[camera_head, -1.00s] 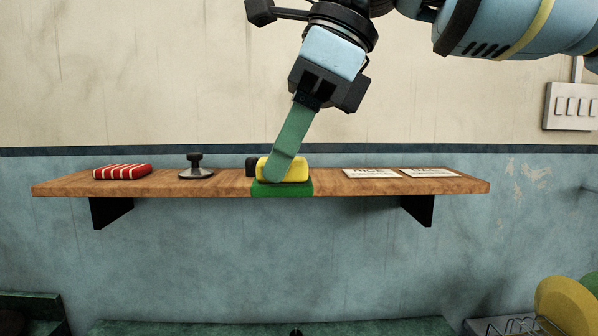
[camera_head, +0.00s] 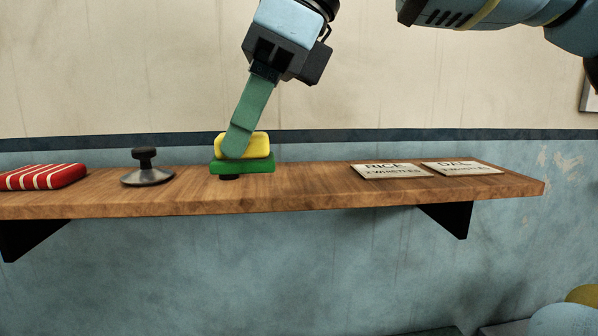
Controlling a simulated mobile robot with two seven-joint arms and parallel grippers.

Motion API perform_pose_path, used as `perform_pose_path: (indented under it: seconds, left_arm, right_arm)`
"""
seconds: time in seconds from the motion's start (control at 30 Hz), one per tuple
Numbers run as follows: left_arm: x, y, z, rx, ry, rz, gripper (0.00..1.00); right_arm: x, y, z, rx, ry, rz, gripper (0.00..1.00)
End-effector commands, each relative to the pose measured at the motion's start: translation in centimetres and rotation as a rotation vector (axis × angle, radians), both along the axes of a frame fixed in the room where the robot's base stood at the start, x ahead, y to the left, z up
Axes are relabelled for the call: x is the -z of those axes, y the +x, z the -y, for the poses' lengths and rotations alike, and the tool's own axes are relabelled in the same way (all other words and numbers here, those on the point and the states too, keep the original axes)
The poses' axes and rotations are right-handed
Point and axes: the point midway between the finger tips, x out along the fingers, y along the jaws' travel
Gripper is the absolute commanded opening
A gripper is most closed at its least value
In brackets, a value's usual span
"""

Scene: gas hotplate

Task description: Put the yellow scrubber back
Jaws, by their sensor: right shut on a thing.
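The yellow scrubber (camera_head: 262,146) is a yellow block on a flat green pad. It is in the middle-left of the head view, at the wooden shelf (camera_head: 320,183). My right gripper (camera_head: 240,146) reaches down from above, its green finger in front of the yellow block, and is shut on it. The green pad appears above the shelf top; I cannot tell whether it touches anything. A small dark round thing (camera_head: 230,177) shows just under the pad, mostly hidden by it. My left gripper is not in view.
A red-and-white striped block (camera_head: 42,177) lies at the shelf's left end. A black-knobbed metal piece (camera_head: 147,176) stands left of the scrubber. Two cards, RICE (camera_head: 391,171) and DAL (camera_head: 462,168), lie on the right. The board between scrubber and cards is bare.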

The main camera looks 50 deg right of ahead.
Motion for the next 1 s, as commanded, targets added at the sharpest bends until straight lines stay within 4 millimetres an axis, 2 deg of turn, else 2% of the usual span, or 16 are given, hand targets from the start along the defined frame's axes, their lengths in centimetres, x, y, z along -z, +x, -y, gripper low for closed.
perform_pose_path:
  seconds: [0.17, 0.73, 0.83, 1.0]
  left_arm:
    - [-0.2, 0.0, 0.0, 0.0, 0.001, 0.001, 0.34]
    - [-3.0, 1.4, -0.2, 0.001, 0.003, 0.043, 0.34]
    - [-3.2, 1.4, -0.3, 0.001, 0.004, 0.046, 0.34]
    - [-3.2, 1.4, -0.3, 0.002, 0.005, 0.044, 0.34]
  right_arm:
    - [0.0, 0.4, 1.1, 0.001, 0.003, 0.001, 0.07]
    - [1.0, 4.7, 12.7, 0.003, 0.003, 0.002, 0.07]
    - [1.2, 5.3, 14.1, 0.001, 0.003, 0.003, 0.07]
    - [1.4, 5.7, 15.0, 0.0, 0.0, 0.002, 0.07]
